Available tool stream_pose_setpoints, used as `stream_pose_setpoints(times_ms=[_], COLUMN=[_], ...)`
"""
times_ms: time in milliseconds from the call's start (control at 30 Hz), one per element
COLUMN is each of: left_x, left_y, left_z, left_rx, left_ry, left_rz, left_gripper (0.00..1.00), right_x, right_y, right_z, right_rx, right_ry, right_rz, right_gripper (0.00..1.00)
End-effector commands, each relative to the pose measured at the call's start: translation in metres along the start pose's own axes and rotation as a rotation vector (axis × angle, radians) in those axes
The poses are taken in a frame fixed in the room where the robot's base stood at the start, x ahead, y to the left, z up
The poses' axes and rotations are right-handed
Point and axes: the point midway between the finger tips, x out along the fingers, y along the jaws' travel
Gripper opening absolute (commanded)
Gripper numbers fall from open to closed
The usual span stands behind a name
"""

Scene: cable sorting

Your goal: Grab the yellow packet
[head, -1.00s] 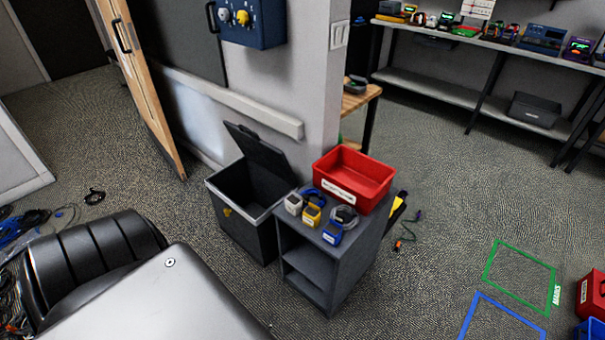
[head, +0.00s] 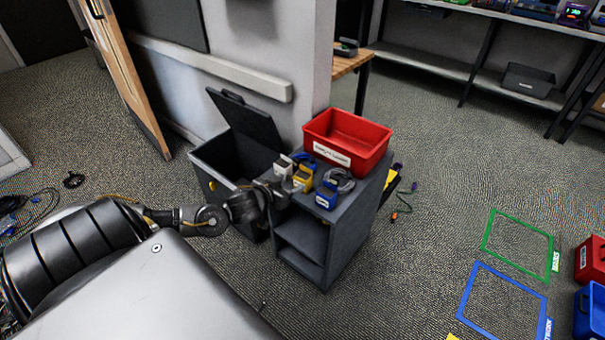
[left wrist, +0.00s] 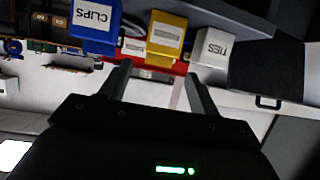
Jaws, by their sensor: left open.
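The yellow packet (head: 304,176) stands on top of the dark grey shelf unit (head: 345,218), between a white packet (head: 284,165) and a blue packet (head: 327,195). In the left wrist view the picture is upside down, and the yellow packet (left wrist: 166,36) with its white label lies just beyond my fingertips. My left gripper (head: 284,190) is at the near left edge of the shelf top, close to the packets. In the left wrist view its two fingers (left wrist: 157,76) are spread and empty, roughly lined up with the yellow packet. My right gripper is out of view.
The white TIES packet (left wrist: 215,47) and blue CLIPS packet (left wrist: 95,27) flank the yellow one closely. A grey cable coil (head: 341,178) and a red bin (head: 347,137) sit behind. An open-lidded black bin (head: 218,172) stands left of the shelf.

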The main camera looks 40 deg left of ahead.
Motion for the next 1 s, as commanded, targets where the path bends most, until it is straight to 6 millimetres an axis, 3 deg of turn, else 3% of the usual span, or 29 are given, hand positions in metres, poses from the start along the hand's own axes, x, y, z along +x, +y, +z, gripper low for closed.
stream_pose_setpoints(times_ms=[300,567,767,1000], left_x=[0.046,0.055,0.082,0.105], left_y=[-0.001,-0.001,-0.003,-0.003], left_z=[0.001,0.001,0.001,0.002], left_rx=[0.001,0.002,0.002,0.001], left_ry=[0.001,0.0,0.003,0.0], left_rz=[-0.002,-0.001,-0.002,-0.001], left_gripper=[0.62,0.62,0.62,0.62], right_x=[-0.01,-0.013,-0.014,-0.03], right_y=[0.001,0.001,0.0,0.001], right_z=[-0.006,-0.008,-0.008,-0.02], right_rx=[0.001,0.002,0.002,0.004], right_ry=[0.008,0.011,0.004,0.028], right_rz=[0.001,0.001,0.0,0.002], right_gripper=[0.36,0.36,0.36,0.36])
